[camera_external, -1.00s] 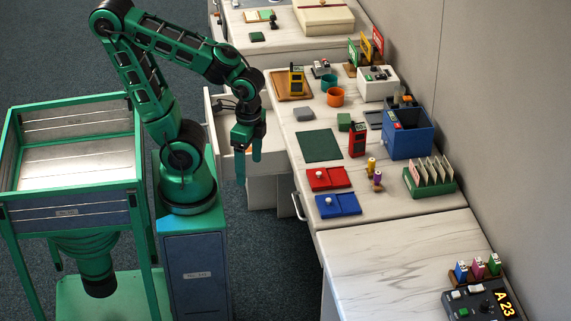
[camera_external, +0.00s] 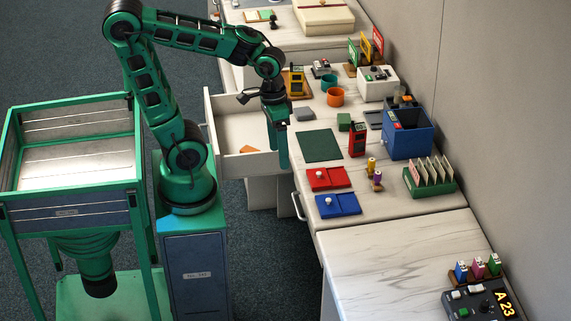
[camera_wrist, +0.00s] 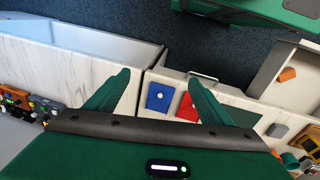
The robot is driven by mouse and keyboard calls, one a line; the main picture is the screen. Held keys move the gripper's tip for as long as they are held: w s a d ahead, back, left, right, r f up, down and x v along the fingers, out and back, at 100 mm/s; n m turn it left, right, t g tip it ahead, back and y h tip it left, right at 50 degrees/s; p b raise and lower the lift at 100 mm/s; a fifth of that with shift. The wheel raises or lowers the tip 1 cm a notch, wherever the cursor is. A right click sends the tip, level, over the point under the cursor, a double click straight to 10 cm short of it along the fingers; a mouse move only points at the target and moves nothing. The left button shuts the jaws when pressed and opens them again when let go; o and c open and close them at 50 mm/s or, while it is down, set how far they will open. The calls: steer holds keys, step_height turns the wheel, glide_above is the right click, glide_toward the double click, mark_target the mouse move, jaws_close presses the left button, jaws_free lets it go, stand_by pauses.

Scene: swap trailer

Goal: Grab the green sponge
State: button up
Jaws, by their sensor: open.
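The green sponge (camera_external: 343,122) looks like a small green block on the worktop, just beyond the right corner of a dark green mat (camera_external: 320,146). In the external view my gripper (camera_external: 283,164) points down near the worktop's left edge, left of the mat and apart from the sponge. In the wrist view my gripper (camera_wrist: 158,78) has its two green fingers spread, with nothing held between them. I cannot make out the sponge in the wrist view; the gripper body covers much of the lower part.
A red radio (camera_external: 357,140) stands close to the sponge. A grey block (camera_external: 304,114), orange cup (camera_external: 336,97) and blue bin (camera_external: 411,142) are around it. An open drawer (camera_external: 240,164) juts out beside my gripper.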

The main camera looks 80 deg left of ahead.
steer(key=w+a+f+n+t+h, duration=0.25)
steer(key=w+a+n+t, duration=0.25)
steer(key=w+a+n, duration=1.1)
steer(key=w+a+r+n+t+y, duration=0.15)
steer(key=a+n+t, duration=0.25)
steer(key=a+n, duration=0.65)
steer(key=w+a+r+n+t+y, duration=0.1)
steer(key=a+r+n+t, duration=0.45)
steer(key=a, duration=0.85)
steer(key=n+g, duration=0.1)
steer(key=g, duration=0.1)
glide_toward(338, 118)
steer(key=shift+s+d+r, duration=0.15)
steer(key=shift+d+r, duration=0.1)
steer(key=shift+f, duration=0.4)
steer(key=x, duration=0.5)
steer(key=shift+w+d+r, duration=0.1)
steer(key=shift+w, duration=0.1)
steer(key=shift+a+x, duration=0.15)
steer(key=shift+x, duration=1.2)
steer(key=shift+a+x, duration=0.15)
steer(key=shift+x, duration=1.15)
